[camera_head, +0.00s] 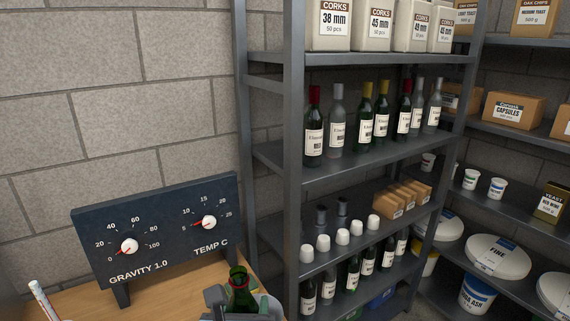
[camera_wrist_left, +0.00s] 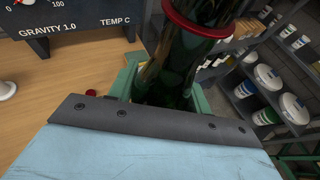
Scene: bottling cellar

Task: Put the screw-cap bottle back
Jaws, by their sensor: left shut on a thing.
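A green glass bottle (camera_head: 238,279) stands upright at the bottom of the head view, its open dark mouth showing. In the left wrist view the bottle (camera_wrist_left: 178,72) fills the upper middle, with a red ring around its neck. My left gripper (camera_head: 241,301) is shut on the bottle, its jaws on both sides; in the left wrist view its green fingers (camera_wrist_left: 125,80) flank the glass. The bottle's lower part is hidden. A small red thing (camera_wrist_left: 92,93) lies on the wooden top beside it, perhaps a cap. My right gripper is not in view.
A dark gauge board (camera_head: 155,232) stands on the wooden table (camera_head: 185,288), left of the bottle. A grey shelf rack (camera_head: 345,165) rises to the right, with corks, several bottles (camera_head: 365,115), white cups and boxes. More shelves hold tubs (camera_head: 497,258) at far right.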

